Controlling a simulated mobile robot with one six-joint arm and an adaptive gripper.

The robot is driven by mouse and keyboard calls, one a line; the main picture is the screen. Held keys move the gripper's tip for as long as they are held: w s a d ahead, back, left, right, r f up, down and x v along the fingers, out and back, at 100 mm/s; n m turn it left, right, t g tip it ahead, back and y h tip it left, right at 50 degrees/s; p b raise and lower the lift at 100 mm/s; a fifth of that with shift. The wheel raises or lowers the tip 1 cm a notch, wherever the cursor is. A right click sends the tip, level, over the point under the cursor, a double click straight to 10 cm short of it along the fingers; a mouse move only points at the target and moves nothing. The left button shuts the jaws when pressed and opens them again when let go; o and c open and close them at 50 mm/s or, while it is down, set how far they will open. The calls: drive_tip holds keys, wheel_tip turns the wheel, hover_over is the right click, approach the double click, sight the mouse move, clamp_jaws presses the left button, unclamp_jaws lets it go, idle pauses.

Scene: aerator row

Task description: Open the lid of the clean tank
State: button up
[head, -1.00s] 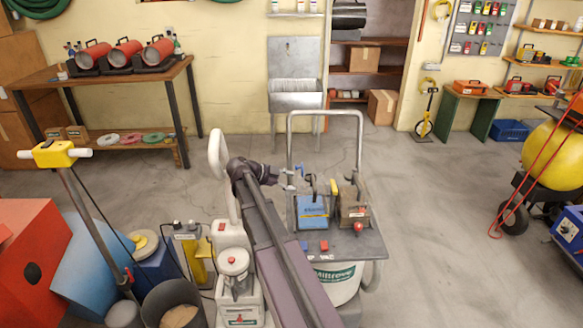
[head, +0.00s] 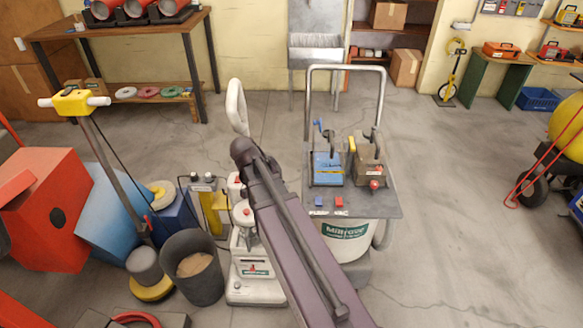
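A blue tank top (head: 327,169), which I take for the clean tank, sits on the left of the grey deck of a white wheeled machine (head: 365,238). A dark upright handle and a small blue lever stand at its back. Its lid looks down, though the seam is too small to make out. A brown-grey tank top (head: 366,172) with a red knob sits beside it on the right, with a yellow part between them. My arm rises from the bottom and ends left of the deck. My gripper does not show; the arm hides it or it is folded away.
A white machine with a red cap (head: 247,262) stands close left of my arm. A dark bin (head: 193,275) and a yellow-headed floor machine (head: 76,102) stand further left. A metal push handle (head: 346,68) rises behind the deck.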

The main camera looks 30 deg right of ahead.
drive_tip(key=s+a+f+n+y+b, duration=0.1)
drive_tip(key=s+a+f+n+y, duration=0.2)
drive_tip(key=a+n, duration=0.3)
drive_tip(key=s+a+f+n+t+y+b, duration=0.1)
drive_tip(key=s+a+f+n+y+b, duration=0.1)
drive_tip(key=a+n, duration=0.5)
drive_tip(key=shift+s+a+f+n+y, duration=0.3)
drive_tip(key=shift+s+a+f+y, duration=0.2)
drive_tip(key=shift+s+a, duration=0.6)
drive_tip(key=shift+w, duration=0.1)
